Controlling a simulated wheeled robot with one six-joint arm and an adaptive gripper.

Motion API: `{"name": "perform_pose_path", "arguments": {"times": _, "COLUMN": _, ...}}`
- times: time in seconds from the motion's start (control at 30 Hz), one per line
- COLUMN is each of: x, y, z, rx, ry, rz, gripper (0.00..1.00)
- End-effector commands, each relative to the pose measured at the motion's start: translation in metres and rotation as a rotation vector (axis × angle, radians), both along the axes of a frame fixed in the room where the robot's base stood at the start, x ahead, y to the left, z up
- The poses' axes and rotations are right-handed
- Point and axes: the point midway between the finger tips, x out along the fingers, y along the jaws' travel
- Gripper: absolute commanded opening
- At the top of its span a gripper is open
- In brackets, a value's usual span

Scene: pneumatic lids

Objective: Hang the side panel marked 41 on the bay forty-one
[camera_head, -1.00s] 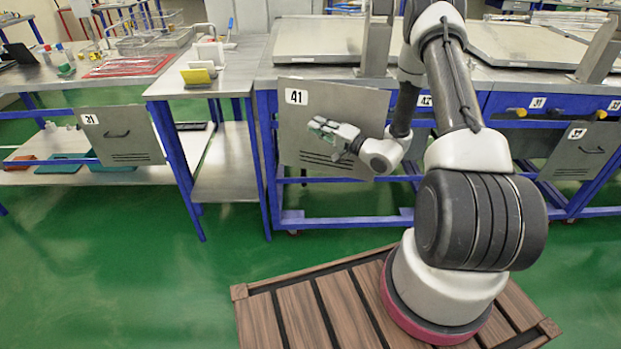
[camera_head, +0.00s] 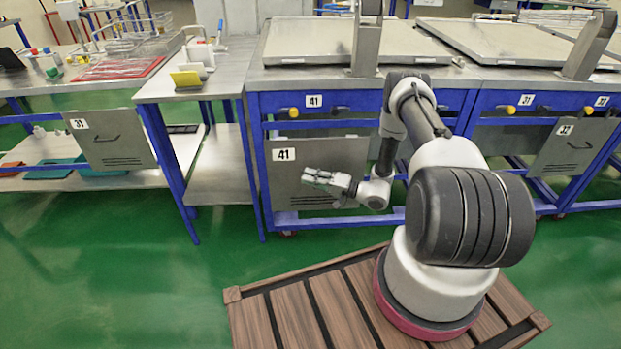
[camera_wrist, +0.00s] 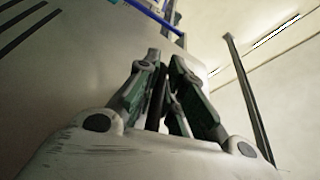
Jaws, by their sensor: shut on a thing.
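The grey side panel marked 41 (camera_head: 328,153) stands upright at the front of the bay forty-one, under the blue front strip with the 41 label (camera_head: 314,101). Its top edge is just below a blue rail (camera_head: 300,125). I cannot tell whether it touches the rail or hangs on it. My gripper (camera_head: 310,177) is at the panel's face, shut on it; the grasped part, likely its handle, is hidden. In the wrist view, the fingers (camera_wrist: 165,62) are close together beside the grey panel face (camera_wrist: 60,75), whose dark slots show at upper left.
Panel 31 (camera_head: 112,145) hangs at the left table and panel 32 (camera_head: 573,148) at the right bay. Yellow and black knobs (camera_head: 288,112) stick out above panel 41. A narrow steel side table (camera_head: 165,90) stands to the left. Green floor (camera_head: 120,270) is open in front.

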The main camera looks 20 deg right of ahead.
Motion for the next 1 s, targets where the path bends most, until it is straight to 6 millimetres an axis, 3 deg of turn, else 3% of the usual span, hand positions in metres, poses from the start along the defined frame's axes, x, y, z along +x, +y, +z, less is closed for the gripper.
{"name": "perform_pose_path", "arguments": {"times": 1.0, "x": 0.065, "y": -0.019, "z": 0.000, "rx": -0.002, "ry": -0.011, "rz": 0.001, "gripper": 0.00}}
